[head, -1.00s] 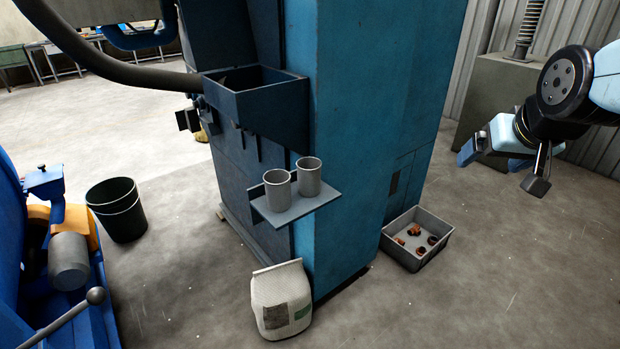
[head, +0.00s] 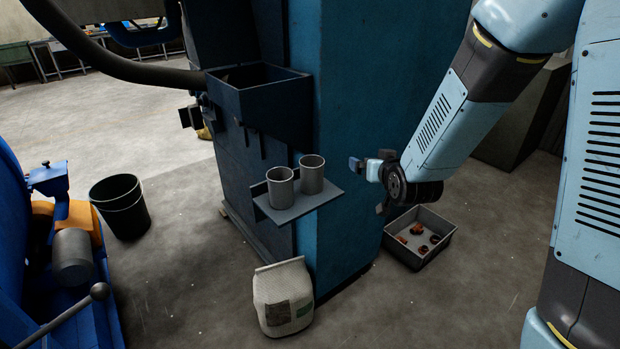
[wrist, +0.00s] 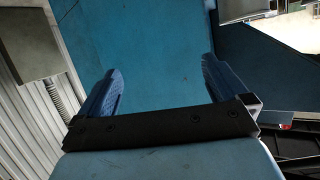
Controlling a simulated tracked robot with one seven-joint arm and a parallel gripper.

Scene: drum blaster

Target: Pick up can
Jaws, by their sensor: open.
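Two grey cylindrical cans stand upright side by side on a small grey shelf (head: 300,207) fixed to the machine. The left can (head: 280,187) and the right can (head: 312,174) are close together. My gripper (head: 364,170) is in the air to the right of the shelf, apart from both cans. In the wrist view my gripper (wrist: 160,88) shows two blue fingers spread wide with nothing between them, facing the blue machine side. I cannot make out the cans in the wrist view.
The tall blue machine (head: 360,100) stands beside the shelf, with an open hopper (head: 270,95) above it. A white sack (head: 283,297) sits on the floor below. A grey bin of small brown parts (head: 400,262) and a black bucket (head: 122,210) stand on the floor.

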